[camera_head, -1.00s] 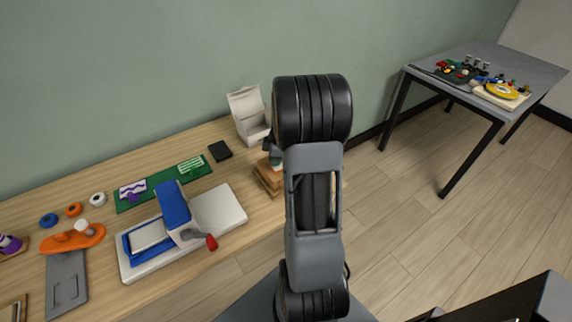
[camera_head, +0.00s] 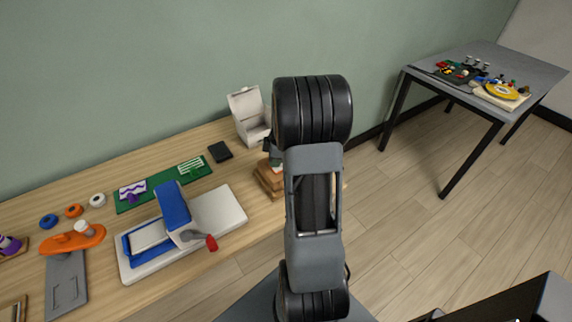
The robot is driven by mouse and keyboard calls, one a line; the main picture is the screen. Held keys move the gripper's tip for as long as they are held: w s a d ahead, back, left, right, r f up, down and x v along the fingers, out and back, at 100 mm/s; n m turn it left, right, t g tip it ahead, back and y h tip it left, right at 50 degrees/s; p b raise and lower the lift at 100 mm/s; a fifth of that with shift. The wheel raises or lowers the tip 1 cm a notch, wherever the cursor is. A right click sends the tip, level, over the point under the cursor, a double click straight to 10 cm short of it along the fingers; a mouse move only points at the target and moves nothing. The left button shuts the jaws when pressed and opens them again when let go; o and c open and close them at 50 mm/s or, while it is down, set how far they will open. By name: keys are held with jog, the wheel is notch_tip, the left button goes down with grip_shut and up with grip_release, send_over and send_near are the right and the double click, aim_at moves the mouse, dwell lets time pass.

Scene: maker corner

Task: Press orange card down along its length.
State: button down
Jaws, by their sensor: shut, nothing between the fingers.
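No orange card can be made out for sure. My arm stands upright in the middle of the view and hides part of the bench behind it. My gripper's fingers do not show; they are hidden behind the arm. A stack of brown wooden pieces (camera_head: 267,181) lies partly hidden just left of the arm, with a small greenish and white thing on top. At the far left, a flat orange piece with rounded ends (camera_head: 62,244) lies at the top of a grey board (camera_head: 66,283); I cannot tell whether it is a card.
On the wooden bench (camera_head: 200,143) stand a blue and white press (camera_head: 172,208) with a red knob, a green mat (camera_head: 160,187), a black block (camera_head: 220,151), an open white box (camera_head: 249,120) and small coloured rings. A grey table (camera_head: 532,70) with small parts stands at right. Floor between is clear.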

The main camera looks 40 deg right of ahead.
jog(key=shift+r+p, duration=1.3)
jog(key=shift+r, duration=1.05)
jog(key=shift+r, duration=0.1)
